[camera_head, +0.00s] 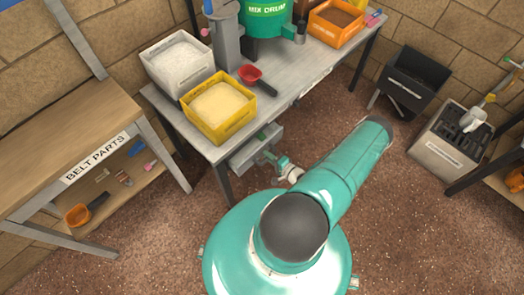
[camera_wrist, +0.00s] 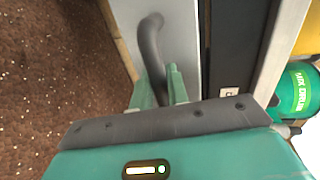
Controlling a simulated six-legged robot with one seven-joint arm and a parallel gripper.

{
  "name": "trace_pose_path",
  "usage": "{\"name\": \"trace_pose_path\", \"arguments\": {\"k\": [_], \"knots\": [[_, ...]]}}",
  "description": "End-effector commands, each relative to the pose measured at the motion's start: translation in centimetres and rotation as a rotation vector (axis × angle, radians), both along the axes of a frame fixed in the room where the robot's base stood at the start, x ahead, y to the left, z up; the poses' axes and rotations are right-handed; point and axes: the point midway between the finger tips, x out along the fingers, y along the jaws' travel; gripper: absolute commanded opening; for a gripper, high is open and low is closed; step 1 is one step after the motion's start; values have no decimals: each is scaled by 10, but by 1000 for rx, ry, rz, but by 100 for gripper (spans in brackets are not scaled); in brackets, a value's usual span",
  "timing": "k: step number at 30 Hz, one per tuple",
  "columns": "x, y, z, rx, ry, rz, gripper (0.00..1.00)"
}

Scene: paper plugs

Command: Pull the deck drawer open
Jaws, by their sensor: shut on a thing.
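The deck drawer (camera_head: 246,156) is a grey box under the left part of the grey worktable, and it stands partly out from below the tabletop. In the wrist view its pale grey front (camera_wrist: 182,30) carries a dark curved bar handle (camera_wrist: 150,40). My gripper (camera_wrist: 160,84) has its two green fingers on either side of the handle and is shut on it. In the head view my gripper (camera_head: 270,157) is small, at the drawer's front. My arm hides part of the floor to its right.
The worktable (camera_head: 295,95) bears a white bin (camera_head: 178,62), a yellow bin (camera_head: 218,110), a red scoop (camera_head: 250,74), a green mix drum (camera_head: 266,20) and an orange bin (camera_head: 336,22). A belt parts bench (camera_head: 60,125) stands left. Dark and grey bins stand right. Brown floor lies clear in front.

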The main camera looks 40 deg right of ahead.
Motion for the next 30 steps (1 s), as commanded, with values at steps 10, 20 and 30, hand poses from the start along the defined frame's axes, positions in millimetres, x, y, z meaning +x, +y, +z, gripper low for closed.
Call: {"name": "trace_pose_path", "arguments": {"k": [10, 20, 30], "knots": [[-90, -3, 0, 1, 2, -2, 0], [-146, -4, 0, 2, 0, 0, 0], [-161, -4, 0, 1, 0, 1, 0]]}}
